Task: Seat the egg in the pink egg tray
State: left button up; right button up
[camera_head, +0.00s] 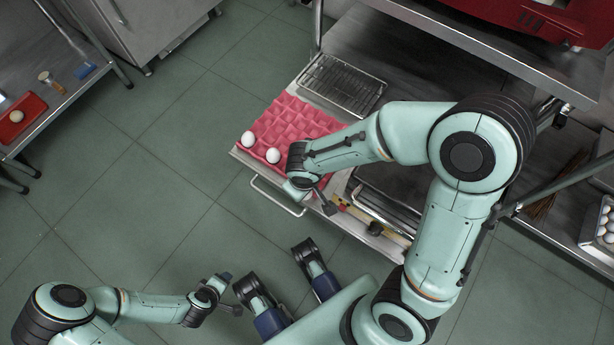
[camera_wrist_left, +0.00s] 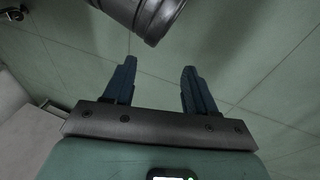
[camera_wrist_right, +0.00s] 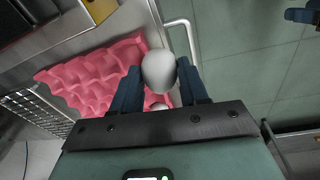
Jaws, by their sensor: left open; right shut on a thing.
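The pink egg tray (camera_head: 282,122) lies on a pulled-out steel shelf. Two white eggs, a left one (camera_head: 248,138) and a right one (camera_head: 273,156), sit at its near side in the head view. My right gripper (camera_wrist_right: 159,66) is shut on a white egg (camera_wrist_right: 159,74), with a finger on each side. In the right wrist view the held egg overlaps the edge of the pink tray (camera_wrist_right: 90,78); its height above it is unclear. Another egg (camera_wrist_right: 158,106) shows partly behind it. My right wrist hides the held egg in the head view. My left gripper (camera_head: 232,293) is open and empty, low at the left.
A wire rack (camera_head: 342,85) lies behind the tray. A handle (camera_head: 277,197) runs along the shelf front. A red tray (camera_head: 20,118) with an egg stands on the left table. A box of eggs (camera_head: 606,220) is at the far right. The floor between is clear.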

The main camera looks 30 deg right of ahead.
jog(key=w, duration=0.1)
jog(key=w+d+p, duration=0.1)
jog(key=w, duration=0.1)
jog(key=w+d, duration=0.1)
jog(key=shift+w+d+f, duration=0.1)
jog(key=shift+w+f, duration=0.1)
jog(key=shift+w, duration=0.2)
jog(key=shift+w+d+f+b, duration=0.2)
jog(key=shift+w+f, duration=0.35)
jog(key=shift+w+d+f+b, duration=0.2)
jog(key=shift+w+f, duration=0.3)
jog(key=shift+f, duration=0.05)
pick_arm(q)
jog(key=shift+w+f, duration=0.1)
pick_arm(e)
jog(key=shift+f, duration=0.3)
pick_arm(q)
jog(key=shift+f+b, duration=0.65)
jog(key=shift+b, duration=0.1)
pick_arm(e)
jog(key=shift+f, duration=0.6)
jog(key=o, duration=0.8)
pick_arm(q)
jog(key=shift+a, duration=0.1)
pick_arm(e)
jog(key=shift+o, duration=0.2)
